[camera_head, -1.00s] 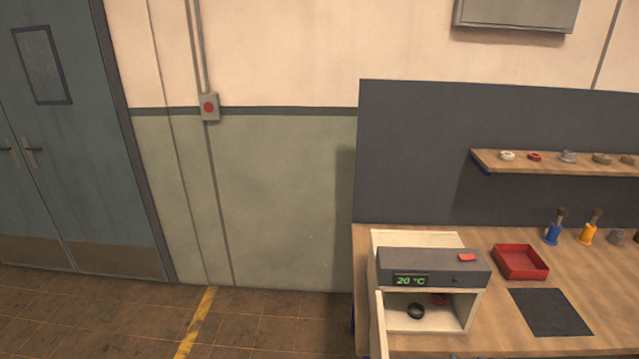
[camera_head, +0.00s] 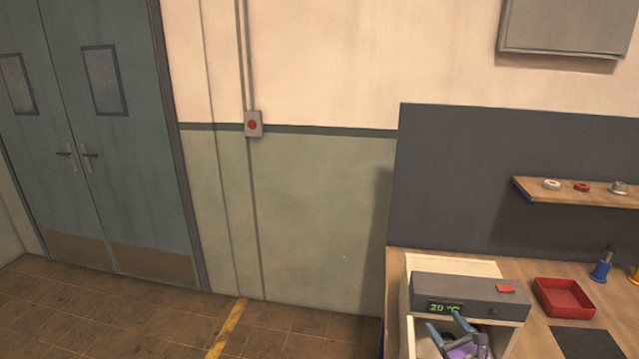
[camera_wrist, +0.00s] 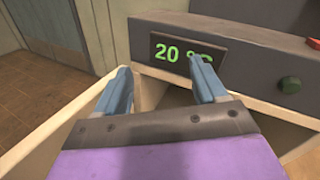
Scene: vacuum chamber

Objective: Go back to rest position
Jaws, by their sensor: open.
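My gripper (camera_head: 452,335) is at the lower edge of the head view, in front of the open vacuum chamber (camera_head: 468,291). In the wrist view my gripper (camera_wrist: 162,82) has its two blue fingers apart with nothing between them. A red button (camera_head: 505,288) is on top. The chamber's inside is mostly hidden by my gripper.
The chamber stands on a wooden workbench (camera_head: 400,262). A red tray (camera_head: 563,297) and a dark mat (camera_head: 585,341) lie to its right. A shelf (camera_head: 590,198) holds small rings. The floor (camera_head: 130,310) left of the bench is clear, up to double doors (camera_head: 110,150).

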